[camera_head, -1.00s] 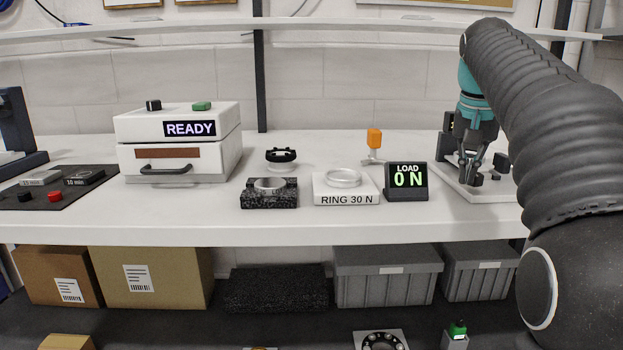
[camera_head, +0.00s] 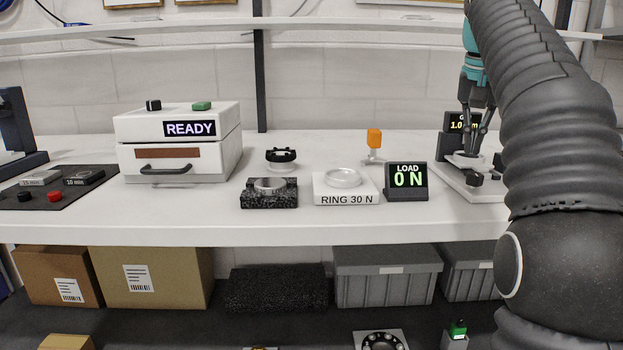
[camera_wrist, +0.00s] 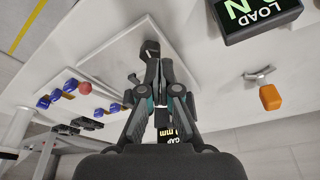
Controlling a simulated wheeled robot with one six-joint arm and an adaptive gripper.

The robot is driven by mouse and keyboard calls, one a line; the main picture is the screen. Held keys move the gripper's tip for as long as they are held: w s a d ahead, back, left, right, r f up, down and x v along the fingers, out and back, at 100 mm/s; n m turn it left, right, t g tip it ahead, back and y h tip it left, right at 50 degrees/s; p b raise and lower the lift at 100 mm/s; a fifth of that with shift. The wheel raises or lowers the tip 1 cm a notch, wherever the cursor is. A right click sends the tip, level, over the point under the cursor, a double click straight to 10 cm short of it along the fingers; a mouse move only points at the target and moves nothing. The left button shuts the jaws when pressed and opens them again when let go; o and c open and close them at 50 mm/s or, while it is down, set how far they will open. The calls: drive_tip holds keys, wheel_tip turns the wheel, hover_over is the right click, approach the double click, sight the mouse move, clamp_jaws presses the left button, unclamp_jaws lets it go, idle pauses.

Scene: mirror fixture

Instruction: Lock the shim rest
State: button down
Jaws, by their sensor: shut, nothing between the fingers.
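The fixture at the right of the bench has a white base plate (camera_head: 452,183), a dark upright and a small dark knob (camera_head: 475,180) near its front. Its gap display (camera_head: 463,121) reads about "1.0 mm", partly covered by my fingers, and also shows in the wrist view (camera_wrist: 171,141). My gripper (camera_head: 470,146) is shut and empty, pointing down over the fixture. In the wrist view my gripper (camera_wrist: 153,63) has its tips close to a black part (camera_wrist: 150,47) on the plate; I cannot tell whether they touch. My arm hides the fixture's right side, and I cannot make out the shim rest's lock.
The load display (camera_head: 407,181) reads 0 N, left of the fixture. The orange-topped stand (camera_head: 374,140), ring block (camera_head: 345,194), dark stone block (camera_head: 269,198) and white box marked READY (camera_head: 178,155) stand further left. The front strip of bench is clear.

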sight(474, 179)
drive_tip(key=shift+s+d+f+b, duration=0.15)
drive_tip(key=shift+d+f+b, duration=0.4)
drive_tip(key=shift+f, duration=0.45)
drive_tip(key=shift+s+d+f+b, duration=0.1)
drive_tip(key=shift+d+f+b, duration=0.4)
drive_tip(key=shift+f, duration=0.55)
drive_tip(key=shift+s+d+f+b, duration=0.15)
drive_tip(key=shift+d+f+b, duration=0.15)
drive_tip(key=shift+f+b, duration=0.55)
drive_tip(key=shift+f, duration=0.1)
drive_tip(key=shift+w+a+p, duration=0.25)
drive_tip(key=shift+a+p, duration=0.35)
drive_tip(key=shift+p, duration=0.8)
drive_tip(key=shift+w+a+p, duration=0.4)
drive_tip(key=shift+a+p, duration=0.1)
drive_tip(key=shift+a, duration=0.1)
